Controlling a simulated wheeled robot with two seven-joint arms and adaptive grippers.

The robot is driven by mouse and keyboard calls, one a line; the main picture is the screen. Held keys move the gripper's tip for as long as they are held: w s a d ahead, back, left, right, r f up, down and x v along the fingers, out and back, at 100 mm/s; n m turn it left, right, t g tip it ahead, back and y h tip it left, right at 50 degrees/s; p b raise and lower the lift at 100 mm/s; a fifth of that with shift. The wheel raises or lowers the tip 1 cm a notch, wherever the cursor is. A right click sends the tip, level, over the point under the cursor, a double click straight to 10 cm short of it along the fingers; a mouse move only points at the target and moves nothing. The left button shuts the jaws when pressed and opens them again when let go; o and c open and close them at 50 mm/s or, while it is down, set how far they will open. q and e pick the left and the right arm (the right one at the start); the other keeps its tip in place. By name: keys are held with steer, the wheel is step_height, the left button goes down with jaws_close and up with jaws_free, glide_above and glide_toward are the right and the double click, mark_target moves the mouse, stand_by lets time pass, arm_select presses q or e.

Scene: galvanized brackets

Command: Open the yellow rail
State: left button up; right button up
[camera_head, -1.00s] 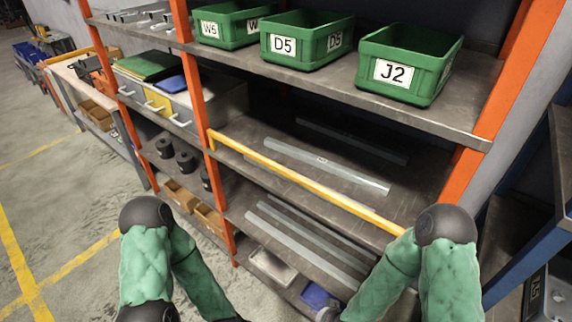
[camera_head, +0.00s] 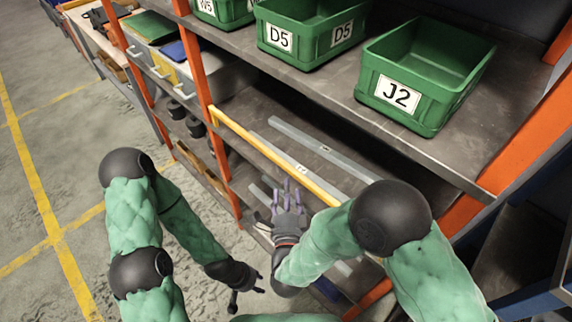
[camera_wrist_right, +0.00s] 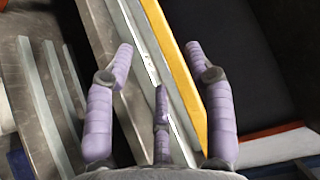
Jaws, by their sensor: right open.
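The yellow rail (camera_head: 262,146) is a long bar across the front of the middle shelf. It slants down to the right, and my right arm hides its right end. My right gripper (camera_head: 288,190) is open, its pale purple fingers close to the rail in the picture. In the right wrist view the rail (camera_wrist_right: 176,68) passes between the spread fingers of my right gripper (camera_wrist_right: 160,65). I cannot tell whether they touch it. My left gripper (camera_head: 246,298) is dark, low and left of the right one, with its fingers apart and apart from the rail.
Grey metal strips (camera_head: 318,147) lie on the shelf behind the rail. Green bins, including J2 (camera_head: 420,80) and D5 (camera_head: 305,30), stand on the shelf above. An orange upright (camera_head: 196,65) stands by the rail's left end. The floor at left is clear.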

mark_target(287, 168)
steer(key=w, duration=0.9)
steer(key=shift+b, duration=0.3)
jaws_close()
